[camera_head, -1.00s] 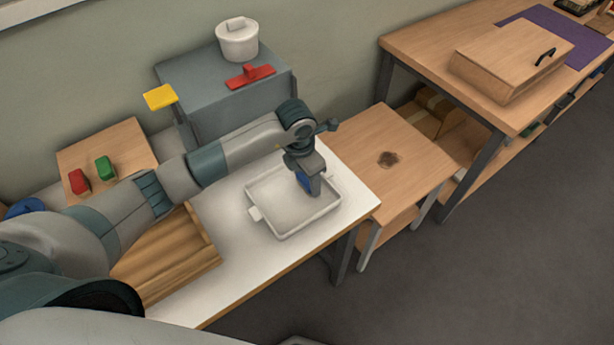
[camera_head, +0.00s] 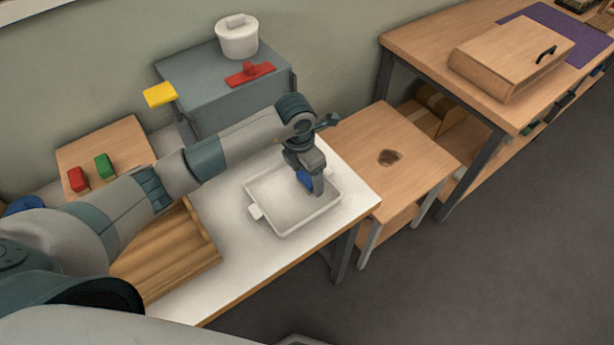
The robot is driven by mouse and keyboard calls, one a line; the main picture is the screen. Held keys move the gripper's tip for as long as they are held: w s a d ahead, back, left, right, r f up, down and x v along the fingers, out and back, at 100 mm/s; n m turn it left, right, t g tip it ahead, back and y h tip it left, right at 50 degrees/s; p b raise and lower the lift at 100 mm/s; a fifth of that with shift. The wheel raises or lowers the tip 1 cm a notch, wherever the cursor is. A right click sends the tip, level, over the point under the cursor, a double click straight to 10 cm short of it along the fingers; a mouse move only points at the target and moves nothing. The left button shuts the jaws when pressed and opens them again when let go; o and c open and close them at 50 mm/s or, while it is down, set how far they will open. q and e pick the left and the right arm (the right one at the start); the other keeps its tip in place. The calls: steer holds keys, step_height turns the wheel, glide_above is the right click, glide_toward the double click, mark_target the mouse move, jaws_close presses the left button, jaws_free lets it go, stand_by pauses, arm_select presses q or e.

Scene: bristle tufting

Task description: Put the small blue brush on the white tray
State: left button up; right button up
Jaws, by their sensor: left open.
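The white tray (camera_head: 290,229) lies on the white table top, with a raised rim and a small handle tab on each side. The small blue brush (camera_head: 304,178) shows as a blue patch inside the tray, near its far right side. My left gripper (camera_head: 312,184) points down into the tray right at the brush. Its jaws are open, and one finger stands to the right of the blue patch. The gripper hides part of the brush, so I cannot tell whether a finger still touches it. My right gripper is out of view.
A wooden tray (camera_head: 170,262) lies left of the white tray. Red (camera_head: 77,179) and green (camera_head: 104,166) brushes sit on a wooden board behind my left arm. A grey cabinet (camera_head: 213,75) holds a white pot and a red object. A low wooden table (camera_head: 420,165) stands to the right.

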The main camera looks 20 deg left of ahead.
mark_target(304, 179)
arm_select(q)
steer(key=r+b, duration=0.1)
steer(key=r, duration=0.1)
steer(key=r+b, duration=0.1)
steer(key=r, duration=0.5)
steer(key=shift+s+a+r+b, duration=0.2)
steer(key=shift+s+a+b, duration=0.1)
steer(key=shift+s+b, duration=0.1)
step_height(304, 179, up, 3)
steer(key=shift+s+a+f, duration=0.1)
steer(key=shift+s+f, duration=0.05)
steer(key=shift+f, duration=0.05)
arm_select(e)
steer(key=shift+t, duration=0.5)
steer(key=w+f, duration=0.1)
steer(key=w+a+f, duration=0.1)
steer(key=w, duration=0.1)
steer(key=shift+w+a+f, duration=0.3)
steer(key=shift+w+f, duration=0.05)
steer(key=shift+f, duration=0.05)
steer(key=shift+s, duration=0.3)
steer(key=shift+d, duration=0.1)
